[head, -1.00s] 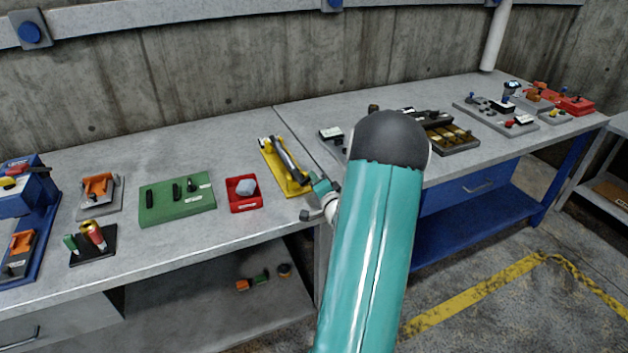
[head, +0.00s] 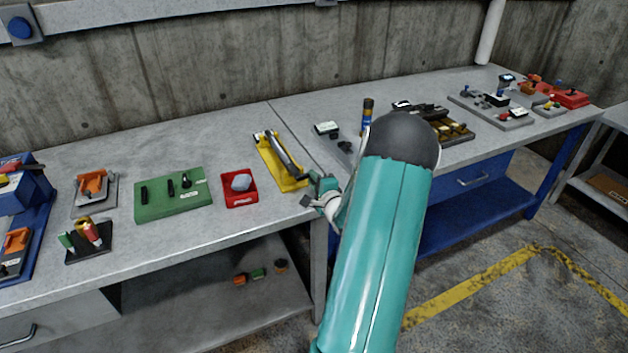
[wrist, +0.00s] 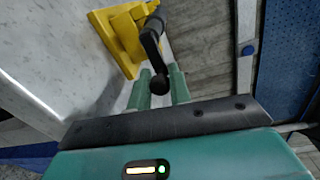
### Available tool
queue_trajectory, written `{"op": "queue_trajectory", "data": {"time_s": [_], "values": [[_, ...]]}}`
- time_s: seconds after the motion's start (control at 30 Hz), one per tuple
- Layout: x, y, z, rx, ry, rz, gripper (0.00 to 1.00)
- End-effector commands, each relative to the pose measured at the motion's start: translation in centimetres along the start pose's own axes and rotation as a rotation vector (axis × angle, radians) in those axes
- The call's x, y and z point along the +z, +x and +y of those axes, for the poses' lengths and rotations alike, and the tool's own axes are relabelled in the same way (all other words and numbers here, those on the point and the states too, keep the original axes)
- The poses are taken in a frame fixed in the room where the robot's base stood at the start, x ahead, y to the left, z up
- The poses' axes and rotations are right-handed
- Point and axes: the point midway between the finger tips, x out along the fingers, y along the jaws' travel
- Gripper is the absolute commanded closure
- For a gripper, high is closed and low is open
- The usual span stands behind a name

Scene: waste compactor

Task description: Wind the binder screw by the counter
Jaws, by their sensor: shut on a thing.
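The binder is a yellow base (head: 264,155) with a long dark bar, near the front edge of the bench. In the wrist view its yellow frame (wrist: 119,38) is at the top, with a black crank arm (wrist: 151,45) ending in a round black knob (wrist: 160,85). My gripper (wrist: 160,78) has its two teal fingers on either side of the knob, shut on it. In the head view my gripper (head: 318,184) is at the binder's front end; the crank is too small to make out there. I cannot pick out a counter.
A red tray (head: 240,202) with a grey lump and a green block (head: 150,207) stand to the left. A blue and yellow cylinder (head: 367,115) and dark trays (head: 455,140) stand to the right. A lower shelf (head: 215,315) lies beneath the bench.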

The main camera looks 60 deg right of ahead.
Motion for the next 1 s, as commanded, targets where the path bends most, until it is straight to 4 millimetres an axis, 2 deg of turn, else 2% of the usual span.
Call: {"op": "queue_trajectory", "data": {"time_s": [0.33,0.37,0.43,0.47,0.77,0.87,1.0], "values": [[-0.1,-0.2,0.3,0.007,0.004,0.002,1.00],[-0.1,-0.2,0.3,0.007,0.004,0.002,0.76],[-0.1,-0.1,0.2,0.006,0.003,0.002,0.63],[-0.1,-0.1,0.2,0.005,0.003,0.002,0.60],[0.0,-0.2,0.1,0.003,0.002,0.001,0.60],[-0.1,-0.9,0.1,0.003,0.002,0.002,0.60],[-0.1,-3.2,0.1,0.004,0.002,0.002,0.60]]}}
